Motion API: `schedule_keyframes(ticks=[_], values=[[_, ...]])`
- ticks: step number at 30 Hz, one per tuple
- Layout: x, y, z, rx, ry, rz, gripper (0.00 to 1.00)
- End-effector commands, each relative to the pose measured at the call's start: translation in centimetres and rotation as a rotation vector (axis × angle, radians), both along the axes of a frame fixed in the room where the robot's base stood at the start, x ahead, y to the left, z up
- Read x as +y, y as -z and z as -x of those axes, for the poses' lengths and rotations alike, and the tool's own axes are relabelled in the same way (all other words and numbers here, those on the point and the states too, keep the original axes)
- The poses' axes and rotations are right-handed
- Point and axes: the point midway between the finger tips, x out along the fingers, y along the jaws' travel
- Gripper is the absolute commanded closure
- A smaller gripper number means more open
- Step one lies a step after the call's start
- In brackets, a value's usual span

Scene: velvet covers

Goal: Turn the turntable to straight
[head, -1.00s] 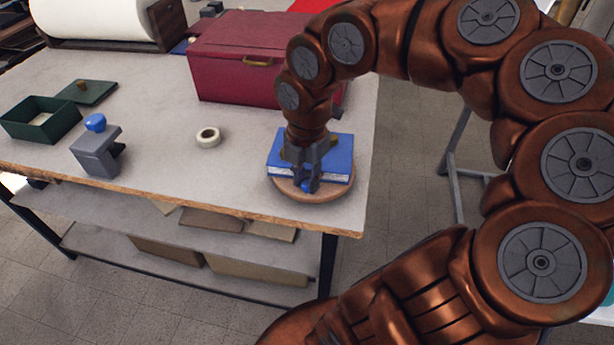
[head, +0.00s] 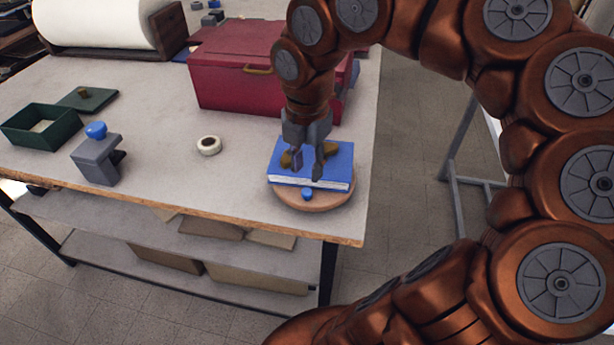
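The turntable (head: 318,204) is a round wooden disc near the front right corner of the workbench. A blue book (head: 338,169) with pale page edges lies on it, its long page edge facing the front and looking roughly in line with the bench's front edge. A small blue knob (head: 307,194) sits at the disc's front rim. My gripper (head: 309,169) points down above the book, with its fingers apart and nothing seen between them. It is clear of the knob and hides part of the book and of a brass-coloured piece on it.
A dark red chest (head: 225,82) stands behind the turntable. A tape roll (head: 209,145), a grey clamp-like block with a blue knob (head: 97,161) and an open green box (head: 42,127) stand to the left. The bench top between them is clear.

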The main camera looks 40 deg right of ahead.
Motion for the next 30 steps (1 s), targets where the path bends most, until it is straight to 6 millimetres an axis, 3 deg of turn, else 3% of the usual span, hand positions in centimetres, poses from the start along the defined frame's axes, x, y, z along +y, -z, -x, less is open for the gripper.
schedule_keyframes(ticks=[6,12,30], values=[[0.0,-3.3,-0.1,-0.004,-0.002,0.0,0.66],[0.0,-5.1,-0.1,-0.003,-0.002,-0.001,0.66],[0.0,-5.8,0.0,-0.001,-0.001,0.0,0.66]])
